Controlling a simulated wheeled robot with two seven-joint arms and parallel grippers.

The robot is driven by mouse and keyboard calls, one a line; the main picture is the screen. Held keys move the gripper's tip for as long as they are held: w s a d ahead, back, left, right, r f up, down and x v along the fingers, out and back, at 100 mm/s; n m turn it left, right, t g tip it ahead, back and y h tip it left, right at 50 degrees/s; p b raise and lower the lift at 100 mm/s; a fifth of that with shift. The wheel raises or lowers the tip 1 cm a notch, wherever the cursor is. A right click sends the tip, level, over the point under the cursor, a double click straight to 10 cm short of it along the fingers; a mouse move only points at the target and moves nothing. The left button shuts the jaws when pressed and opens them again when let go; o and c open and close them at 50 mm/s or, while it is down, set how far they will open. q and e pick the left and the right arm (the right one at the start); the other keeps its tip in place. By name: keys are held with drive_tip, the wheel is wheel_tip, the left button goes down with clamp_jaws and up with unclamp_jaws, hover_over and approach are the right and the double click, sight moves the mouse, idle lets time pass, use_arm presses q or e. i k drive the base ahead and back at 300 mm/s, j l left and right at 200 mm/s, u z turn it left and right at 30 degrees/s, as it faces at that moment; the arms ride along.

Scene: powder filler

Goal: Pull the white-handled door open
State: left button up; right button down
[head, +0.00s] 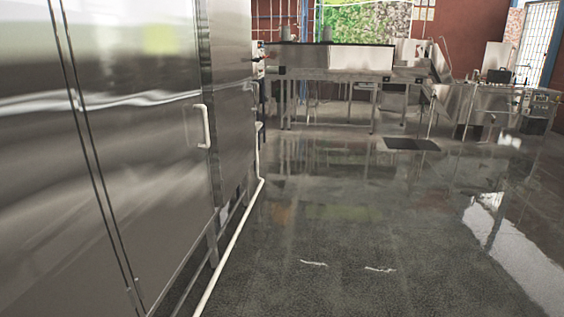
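The steel door (150,160) is part of a tall metal cabinet on the left of the head view. Its white handle (204,126) is a short upright bar near the door's right edge. The door looks closed, flush with the cabinet front. Neither of my grippers shows in the view, and nothing touches the handle.
A white pipe (240,231) runs low along the cabinet's base. The glossy dark floor (340,230) is open in the middle and right. Steel work tables (345,72) stand at the back, with a dark mat (411,144) before them and machinery (500,100) at the far right.

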sight(135, 62)
drive_tip(key=i, duration=1.65)
